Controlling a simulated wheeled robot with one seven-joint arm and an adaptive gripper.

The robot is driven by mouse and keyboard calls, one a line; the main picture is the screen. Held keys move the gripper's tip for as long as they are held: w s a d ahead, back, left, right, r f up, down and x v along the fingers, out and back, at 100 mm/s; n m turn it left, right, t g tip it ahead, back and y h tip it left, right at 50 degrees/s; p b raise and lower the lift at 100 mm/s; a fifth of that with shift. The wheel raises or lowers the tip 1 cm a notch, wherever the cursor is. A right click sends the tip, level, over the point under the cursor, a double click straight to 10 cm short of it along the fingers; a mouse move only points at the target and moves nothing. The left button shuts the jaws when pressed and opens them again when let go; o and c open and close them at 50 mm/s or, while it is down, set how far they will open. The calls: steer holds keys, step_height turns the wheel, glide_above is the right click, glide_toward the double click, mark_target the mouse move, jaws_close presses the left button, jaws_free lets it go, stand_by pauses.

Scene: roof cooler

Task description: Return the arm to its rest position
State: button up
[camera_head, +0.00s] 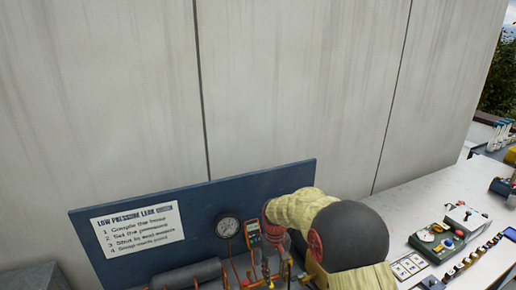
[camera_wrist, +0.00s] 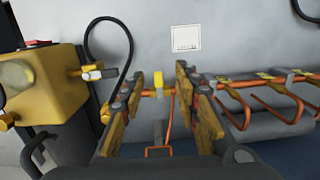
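My gripper (camera_wrist: 160,75) is open in the wrist view, with its two yellow-and-dark fingers apart. A yellow valve handle (camera_wrist: 158,84) on copper piping shows in the gap between them, and I cannot tell how far beyond the fingertips it is. Nothing is visibly held. In the camera_head view my arm reaches in from the lower right toward the copper piping (camera_head: 240,270) in front of the blue board. My gripper's fingers cannot be made out there.
The blue board (camera_head: 90,235) carries a white instruction sign (camera_head: 137,229), with a round gauge (camera_head: 228,227) and an orange meter (camera_head: 253,233) nearby. A yellow unit (camera_wrist: 50,85) and black hose (camera_wrist: 88,42) are left of my fingers. A green-topped device (camera_head: 434,242) stands on the right-hand bench.

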steer(key=s+d+r+m+t+b, duration=0.1)
steer(key=s+d+r+t, duration=0.1)
steer(key=s+d+r, duration=0.2)
steer(key=s+d+r+m+t+b, duration=0.1)
steer(key=s+d+r, duration=0.3)
steer(key=s+r, duration=0.6)
steer(key=s+d+r+m+t+b, duration=0.2)
steer(key=s+r, duration=0.5)
steer(key=s, duration=1.2)
steer(key=d+t, duration=0.1)
steer(key=d, duration=0.1)
steer(key=shift+s+d+r, duration=0.15)
steer(key=shift+s+d, duration=0.15)
steer(key=shift+d, duration=0.1)
steer(key=shift+c, duration=0.5)
